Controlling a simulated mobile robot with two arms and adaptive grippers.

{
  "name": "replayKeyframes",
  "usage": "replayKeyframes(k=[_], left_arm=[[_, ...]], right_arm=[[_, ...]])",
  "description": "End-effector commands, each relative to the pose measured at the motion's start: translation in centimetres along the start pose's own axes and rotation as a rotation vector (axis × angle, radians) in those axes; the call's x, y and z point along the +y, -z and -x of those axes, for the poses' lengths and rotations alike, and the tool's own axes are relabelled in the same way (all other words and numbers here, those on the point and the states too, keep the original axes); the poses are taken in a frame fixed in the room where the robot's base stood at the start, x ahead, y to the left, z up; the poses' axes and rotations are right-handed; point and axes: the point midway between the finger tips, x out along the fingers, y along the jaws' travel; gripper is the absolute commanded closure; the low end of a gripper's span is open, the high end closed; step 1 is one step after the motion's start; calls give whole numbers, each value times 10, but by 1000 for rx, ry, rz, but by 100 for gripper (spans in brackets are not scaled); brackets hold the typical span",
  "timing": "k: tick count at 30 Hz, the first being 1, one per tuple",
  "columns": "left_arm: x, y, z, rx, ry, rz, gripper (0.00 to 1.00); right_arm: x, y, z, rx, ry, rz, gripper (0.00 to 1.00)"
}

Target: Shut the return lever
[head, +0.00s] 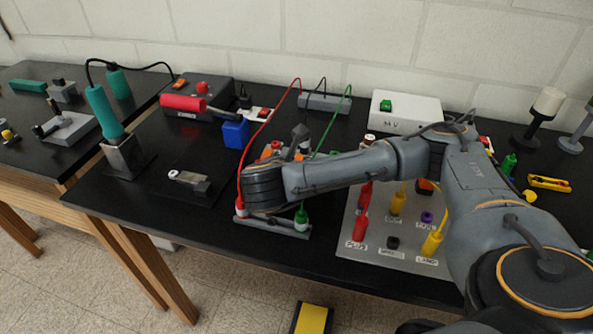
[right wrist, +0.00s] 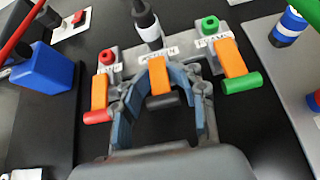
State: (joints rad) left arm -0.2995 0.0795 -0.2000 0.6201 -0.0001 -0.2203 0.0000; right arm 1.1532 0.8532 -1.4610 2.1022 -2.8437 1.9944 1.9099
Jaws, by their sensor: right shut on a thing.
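A grey block with three orange levers stands on the black bench. In the right wrist view the middle lever (right wrist: 158,76), with a dark tip, sits below a white label (right wrist: 158,53) that seems to read RETURN. My right gripper (right wrist: 164,68) is shut with its fingertips on both sides of this lever. The left lever (right wrist: 98,92) has a red tip and the right lever (right wrist: 231,58) a green tip. In the head view my right gripper (head: 262,190) hides most of the block; orange (head: 275,147) shows behind it. The lever's exact angle is hard to judge. My left gripper is not in view.
A dark post (right wrist: 146,22) with a white band rises just behind the middle lever. A blue block (head: 235,133) stands to the left, a grey labelled panel (head: 392,262) to the right. A grey bar (head: 272,228) with red and green plugs lies near the bench's front edge.

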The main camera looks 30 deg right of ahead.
Motion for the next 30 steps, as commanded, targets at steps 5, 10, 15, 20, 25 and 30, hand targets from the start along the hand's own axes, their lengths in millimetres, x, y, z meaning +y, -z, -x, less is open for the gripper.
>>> replayKeyframes(k=[5,10,15,20,25,30], left_arm=[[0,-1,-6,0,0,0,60],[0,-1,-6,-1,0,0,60],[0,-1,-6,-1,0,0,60],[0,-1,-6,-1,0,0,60],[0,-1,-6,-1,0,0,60],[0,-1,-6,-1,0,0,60]], right_arm=[[0,2,-1,-34,1,3,95],[0,2,-1,-43,2,4,95],[0,2,-1,-43,2,3,95],[0,2,-1,-42,2,3,56],[0,2,-1,-42,1,3,35],[0,2,-1,-42,1,2,35]])
